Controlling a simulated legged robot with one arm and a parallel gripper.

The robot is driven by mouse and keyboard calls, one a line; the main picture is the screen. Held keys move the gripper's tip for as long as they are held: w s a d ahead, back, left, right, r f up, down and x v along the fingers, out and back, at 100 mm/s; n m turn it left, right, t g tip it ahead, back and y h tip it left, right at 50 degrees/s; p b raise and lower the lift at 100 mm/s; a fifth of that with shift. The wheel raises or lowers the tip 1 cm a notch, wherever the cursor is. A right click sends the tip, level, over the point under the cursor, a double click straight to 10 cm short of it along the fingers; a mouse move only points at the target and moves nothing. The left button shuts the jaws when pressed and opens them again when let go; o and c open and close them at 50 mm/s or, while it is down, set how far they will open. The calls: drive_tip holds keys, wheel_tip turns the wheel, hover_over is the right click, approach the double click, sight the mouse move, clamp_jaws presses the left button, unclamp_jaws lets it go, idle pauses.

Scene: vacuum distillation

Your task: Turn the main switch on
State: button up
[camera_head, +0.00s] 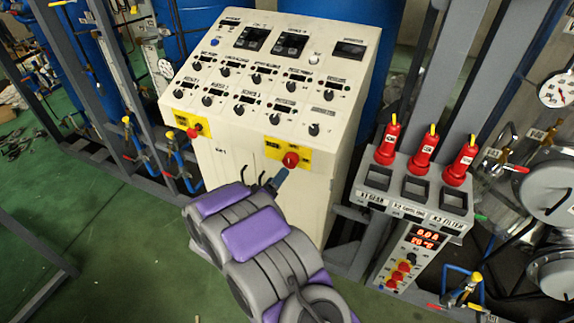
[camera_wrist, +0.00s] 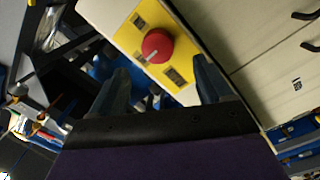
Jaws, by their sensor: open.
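A round red knob (camera_head: 290,159) sits on a yellow plate (camera_head: 272,147) at the right of the white control cabinet's front, below its sloped panel. I take it to be the main switch. In the wrist view, the red knob (camera_wrist: 157,46) shows a pale mark on its face, and dark labels sit on the yellow plate (camera_wrist: 129,37). My gripper (camera_head: 275,179) is just below the knob in the head view. In the wrist view, my gripper (camera_wrist: 160,70) is open and empty, its fingers either side of the knob's line and apart from it.
A second red knob (camera_head: 193,132) on yellow is at the cabinet's left. The sloped panel (camera_head: 270,75) carries several black knobs. A grey stand with red-handled switches (camera_head: 423,150) is at right. Dark cabinet handles (camera_wrist: 311,46) show in the wrist view. Green floor is open at left.

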sight(288, 164)
drive_tip(key=x, duration=0.8)
drive_tip(key=shift+d, duration=0.1)
drive_tip(key=shift+c, duration=0.4)
drive_tip(key=c, duration=1)
drive_tip(key=shift+o, duration=0.2)
